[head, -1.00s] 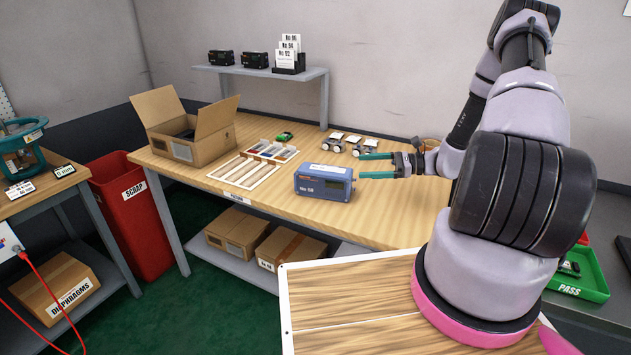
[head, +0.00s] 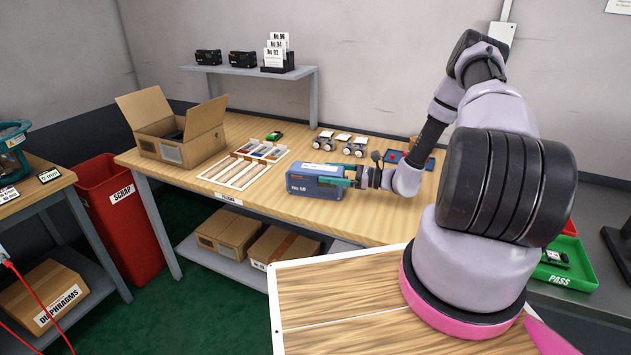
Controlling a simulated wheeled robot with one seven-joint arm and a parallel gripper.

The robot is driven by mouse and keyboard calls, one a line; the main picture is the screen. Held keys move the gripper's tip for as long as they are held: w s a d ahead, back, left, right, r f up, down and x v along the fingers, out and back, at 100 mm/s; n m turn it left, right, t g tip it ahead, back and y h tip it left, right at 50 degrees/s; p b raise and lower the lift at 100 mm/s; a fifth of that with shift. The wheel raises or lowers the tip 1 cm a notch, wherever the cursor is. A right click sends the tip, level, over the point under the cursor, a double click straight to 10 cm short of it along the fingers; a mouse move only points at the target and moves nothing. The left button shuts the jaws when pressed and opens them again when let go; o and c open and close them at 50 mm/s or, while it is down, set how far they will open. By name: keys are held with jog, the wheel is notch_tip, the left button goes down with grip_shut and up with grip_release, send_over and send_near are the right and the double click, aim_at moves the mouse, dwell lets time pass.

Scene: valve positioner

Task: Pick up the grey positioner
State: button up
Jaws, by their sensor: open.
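The positioner (head: 304,187) is a blue-grey box marked "No 58", sitting upright on the wooden bench near its front edge. It looks more blue than grey. My gripper (head: 335,175) is at the box's right end, coming in from the right. Its teal fingers are open and overlap that end in the view. The lower finger runs in front of the label face, and the upper one shows near the top edge. I cannot tell whether either finger touches the box.
A parts tray (head: 240,168) lies left of the box. An open carton (head: 172,140) stands farther left. Several small gauge assemblies (head: 342,145) stand behind. A shelf (head: 248,71) with two black units is at the back. A green PASS tray (head: 572,268) is at right.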

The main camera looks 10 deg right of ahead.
aim_at(320, 168)
jog(key=x, duration=0.3)
jog(key=shift+w+a, duration=0.15)
jog(key=shift+a, duration=0.05)
jog(key=shift+c, duration=0.3)
jog(key=c, duration=1.5)
jog(key=shift+r, duration=0.1)
grip_shut()
jog(key=shift+r, duration=0.1)
